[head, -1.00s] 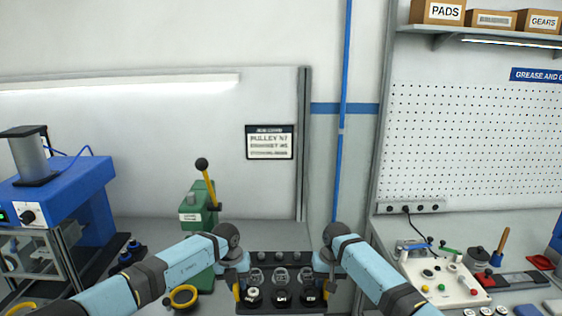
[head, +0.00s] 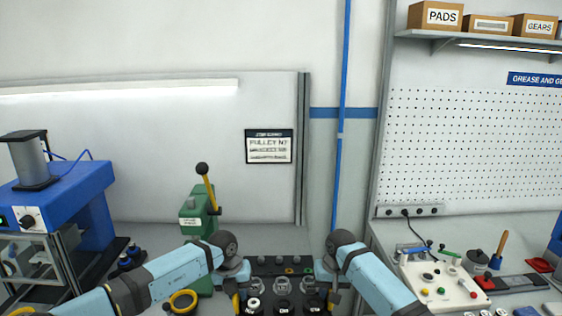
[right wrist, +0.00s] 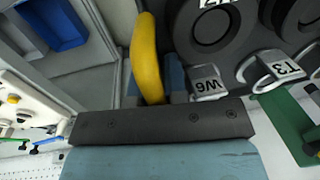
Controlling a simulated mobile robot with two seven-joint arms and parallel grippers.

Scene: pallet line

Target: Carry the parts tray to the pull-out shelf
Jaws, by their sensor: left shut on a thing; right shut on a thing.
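The dark parts tray (head: 268,298) is low in the middle of the head view, cut off by the bottom edge. It carries dark round parts and metal brackets in rows. My left gripper (head: 237,297) is shut at its left side, by a yellow handle. My right gripper (head: 330,295) is shut at its right side. In the right wrist view, a yellow handle (right wrist: 147,60) shows beside the tray's dark round part (right wrist: 205,28) and labelled brackets (right wrist: 207,82). The fingertips are partly hidden there. I cannot identify the pull-out shelf.
A green hand press (head: 196,215) with a lever stands left of the tray. A blue machine (head: 62,185) is farther left. A white control box (head: 440,282) and tools lie on the right bench. A blue bin (right wrist: 55,22) shows in the right wrist view.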

